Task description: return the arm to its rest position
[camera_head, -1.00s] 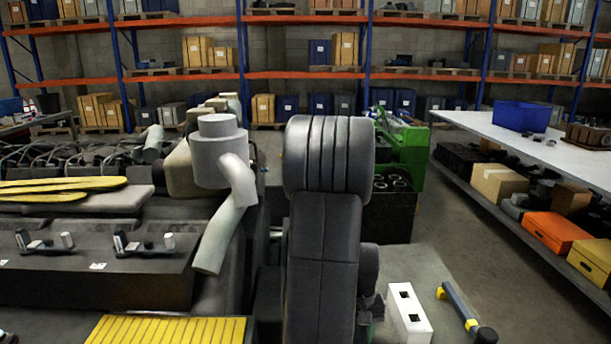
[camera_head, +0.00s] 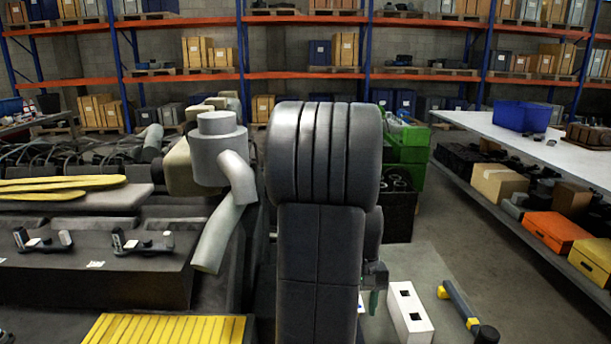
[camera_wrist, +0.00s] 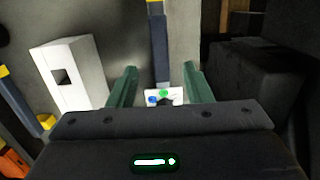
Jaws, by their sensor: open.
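My arm stands upright in the middle of the head view, its dark links hiding much of the engine behind. My gripper shows only partly there, low beside the arm, with a bit of green finger (camera_head: 373,302). In the wrist view my gripper (camera_wrist: 159,82) is open, its two green fingers apart. Between them, beyond the tips, a small white piece with blue and green spots (camera_wrist: 163,96) and a dark bar (camera_wrist: 160,48) with a yellow end show. I see nothing held by the fingers.
The large engine (camera_head: 95,270) fills the left. A long white table (camera_head: 560,155) with a blue bin (camera_head: 521,116) stands right; open floor lies before it.

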